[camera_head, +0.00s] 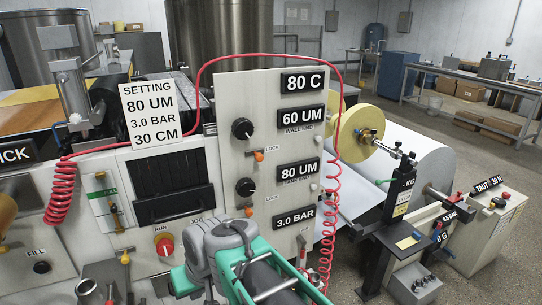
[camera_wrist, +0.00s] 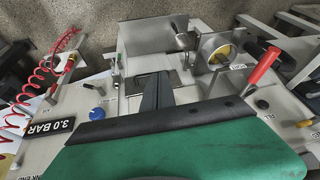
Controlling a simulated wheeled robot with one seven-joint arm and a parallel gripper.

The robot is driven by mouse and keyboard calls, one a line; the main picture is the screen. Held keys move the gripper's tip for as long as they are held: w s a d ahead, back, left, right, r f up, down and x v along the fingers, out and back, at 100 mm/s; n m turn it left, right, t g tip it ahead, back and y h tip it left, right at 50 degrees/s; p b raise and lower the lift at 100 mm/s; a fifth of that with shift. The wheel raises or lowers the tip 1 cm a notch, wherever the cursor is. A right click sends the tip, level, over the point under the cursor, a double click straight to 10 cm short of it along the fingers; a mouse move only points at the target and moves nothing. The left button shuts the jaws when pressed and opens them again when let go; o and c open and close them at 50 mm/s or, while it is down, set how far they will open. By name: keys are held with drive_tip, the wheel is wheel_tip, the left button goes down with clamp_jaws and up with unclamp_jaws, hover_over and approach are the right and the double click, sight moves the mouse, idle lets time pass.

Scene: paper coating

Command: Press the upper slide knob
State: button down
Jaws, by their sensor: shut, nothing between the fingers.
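The tall control panel (camera_head: 270,215) stands in the middle of the head view. It has two black dials, an upper one (camera_head: 243,128) and a lower one (camera_head: 246,187), each with an orange lock lever beneath. Small pale knobs sit near its right edge, an upper one (camera_head: 315,145) and a lower one (camera_head: 314,187). I cannot tell for certain which part is the upper slide knob. My gripper (camera_head: 212,297) is low in front of the panel, largely hidden by my arm. In the wrist view its dark fingers (camera_wrist: 162,78) are together and empty.
A red coiled hose (camera_head: 333,200) hangs along the panel's right edge; another coil (camera_head: 62,195) hangs at left. A setting sign (camera_head: 152,115) stands left of the panel. A red handle (camera_wrist: 262,66) rises at right in the wrist view. A white roll (camera_head: 405,150) lies behind.

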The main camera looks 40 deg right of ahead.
drive_tip(key=w+d+r+m+t, duration=0.3)
drive_tip(key=w+d+r, duration=0.15)
drive_tip(key=d, duration=0.35)
drive_tip(key=w+d+r+m+t, duration=0.3)
drive_tip(key=w+d+r, duration=0.15)
drive_tip(key=d, duration=0.45)
drive_tip(key=s+d+r+m+t+h, duration=0.1)
drive_tip(key=s+d+r+m+t, duration=0.2)
drive_tip(key=d+r, duration=0.3)
drive_tip(key=s+d+r+m+t+h, duration=0.2)
drive_tip(key=s+d+r, duration=0.3)
drive_tip(key=d, duration=0.7)
drive_tip(key=shift+s+r+m+t, duration=0.25)
drive_tip(key=shift+r+m+t, duration=0.15)
drive_tip(key=shift+r+m, duration=0.4)
drive_tip(key=shift+w+a+f, duration=0.1)
drive_tip(key=shift+w, duration=0.05)
